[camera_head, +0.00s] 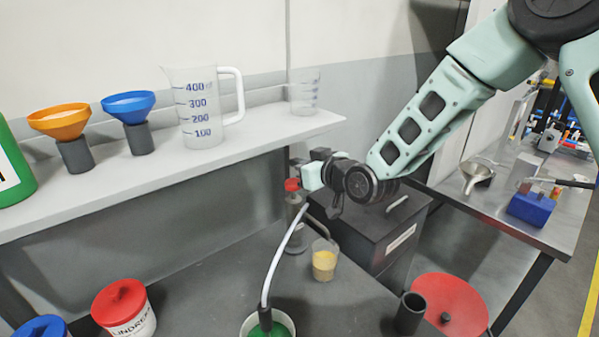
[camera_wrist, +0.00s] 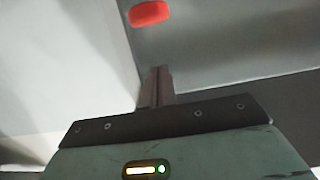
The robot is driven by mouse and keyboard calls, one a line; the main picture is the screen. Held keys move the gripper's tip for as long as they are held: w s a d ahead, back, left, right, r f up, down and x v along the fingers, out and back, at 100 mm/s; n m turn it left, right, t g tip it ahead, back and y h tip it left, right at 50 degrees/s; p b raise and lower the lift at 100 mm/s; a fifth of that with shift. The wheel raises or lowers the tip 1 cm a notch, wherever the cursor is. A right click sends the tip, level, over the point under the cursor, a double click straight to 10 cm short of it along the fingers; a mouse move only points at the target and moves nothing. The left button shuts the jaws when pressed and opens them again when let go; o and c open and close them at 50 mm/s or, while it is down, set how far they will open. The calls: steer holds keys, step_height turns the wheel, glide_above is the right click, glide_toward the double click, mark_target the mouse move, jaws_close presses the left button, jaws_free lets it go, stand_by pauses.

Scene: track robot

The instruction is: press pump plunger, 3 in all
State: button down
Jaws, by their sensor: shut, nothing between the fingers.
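The pump (camera_head: 293,208) is a slim grey cylinder with a red plunger cap (camera_head: 292,184), standing at the back of the workbench. A pale hose curves from it towards a bucket with green contents. My gripper (camera_head: 297,163) is beside the plunger at its upper right in the head view. In the wrist view the gripper (camera_wrist: 157,76) shows its two fingers shut together and empty. The red cap (camera_wrist: 150,13) is beyond the fingertips near the top edge, apart from them in the picture. Whether any part of the gripper touches the cap I cannot tell.
A beaker (camera_head: 325,261) of yellow liquid stands close to the pump. A black box (camera_head: 378,235) is just right of it. The shelf (camera_head: 240,145) with funnels and measuring jugs is near the gripper on the left.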

mark_target(299, 189)
steer(key=shift+w+a+f+p, duration=0.1)
steer(key=shift+f+p, duration=0.5)
steer(key=shift+f, duration=1.45)
step_height(299, 189, down, 3)
steer(key=b, duration=0.4)
steer(key=shift+f, duration=0.2)
steer(key=shift+r, duration=0.1)
